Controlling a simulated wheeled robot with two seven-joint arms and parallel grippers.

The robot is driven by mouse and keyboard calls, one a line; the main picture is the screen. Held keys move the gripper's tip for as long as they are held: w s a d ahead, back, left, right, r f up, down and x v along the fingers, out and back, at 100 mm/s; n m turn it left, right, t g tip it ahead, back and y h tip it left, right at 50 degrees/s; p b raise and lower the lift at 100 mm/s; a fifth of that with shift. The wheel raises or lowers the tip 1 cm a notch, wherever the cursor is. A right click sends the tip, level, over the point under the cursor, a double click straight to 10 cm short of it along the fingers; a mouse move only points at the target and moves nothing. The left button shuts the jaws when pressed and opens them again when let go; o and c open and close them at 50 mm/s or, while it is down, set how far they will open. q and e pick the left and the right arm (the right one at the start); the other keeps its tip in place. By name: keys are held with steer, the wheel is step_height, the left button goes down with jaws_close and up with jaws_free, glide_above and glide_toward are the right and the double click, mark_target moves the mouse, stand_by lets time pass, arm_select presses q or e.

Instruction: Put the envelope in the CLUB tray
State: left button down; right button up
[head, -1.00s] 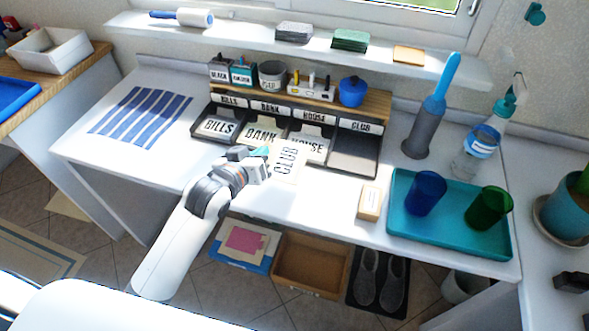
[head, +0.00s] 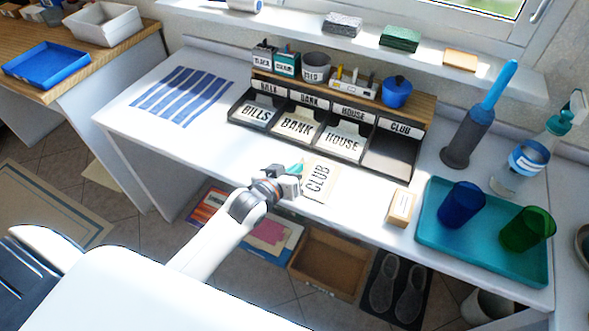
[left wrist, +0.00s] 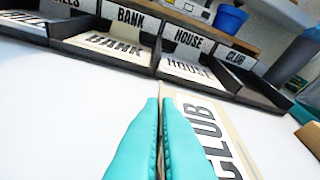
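The tan envelope marked CLUB (head: 319,179) is in front of the HOUSE tray, at my left gripper's tips; it also shows in the left wrist view (left wrist: 222,125). My left gripper (head: 299,168) has its teal fingers (left wrist: 161,105) shut on the envelope's near-left edge. Whether the envelope touches the desk is hard to tell. The CLUB tray (head: 388,164) is the rightmost compartment of the black sorter, up and right of the gripper, and looks empty. It shows at the upper right of the left wrist view (left wrist: 232,84). My right gripper is not in view.
The BILLS (head: 256,114), BANK (head: 296,127) and HOUSE (head: 341,142) trays hold labelled envelopes. A small wooden box (head: 401,207) stands right of the held envelope. Further right is a teal tray (head: 440,245) with two cups.

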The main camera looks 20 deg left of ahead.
arm_select(q)
steer(key=c, duration=2.1)
jaws_free()
steer(key=shift+f, duration=0.2)
steer(key=o, duration=0.5)
steer(key=shift+c, duration=0.2)
steer(key=shift+r, duration=0.1)
